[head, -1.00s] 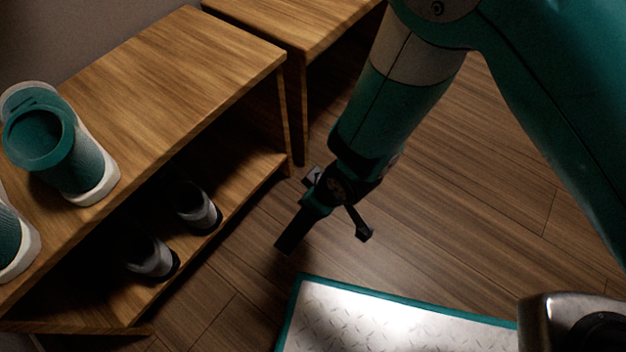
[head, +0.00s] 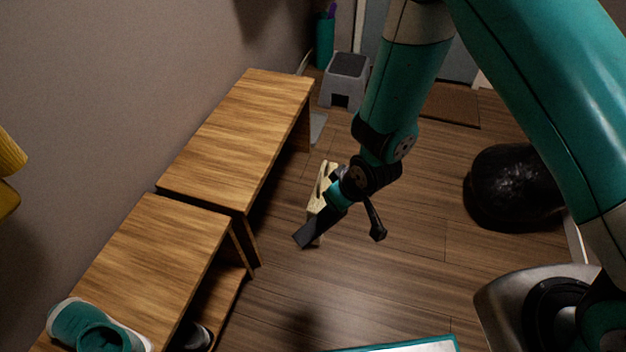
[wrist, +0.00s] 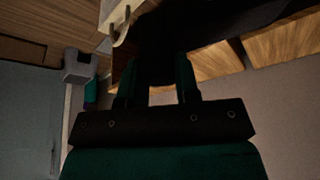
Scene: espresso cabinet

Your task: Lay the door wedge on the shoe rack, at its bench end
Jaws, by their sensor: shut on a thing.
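A dark, flat block, which I take to be the door wedge (head: 313,229), juts down-left from my gripper (head: 333,207) in the head view. My gripper is shut on it, in the air above the floor. In the wrist view the wedge (wrist: 190,32) is a large dark shape beyond my fingers (wrist: 157,72); its outline is hard to make out. The shoe rack (head: 150,238) is the nearer wooden unit at lower left, with its bench end clear on top. My gripper is right of it, apart from it.
The wooden bench (head: 240,128) stands beyond the rack, end to end with it. A pale wooden object (head: 324,180) shows behind my gripper. A teal-and-white shoe (head: 85,325) is on the rack's near top. A grey stool (head: 346,78) and black bag (head: 512,185) stand farther off.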

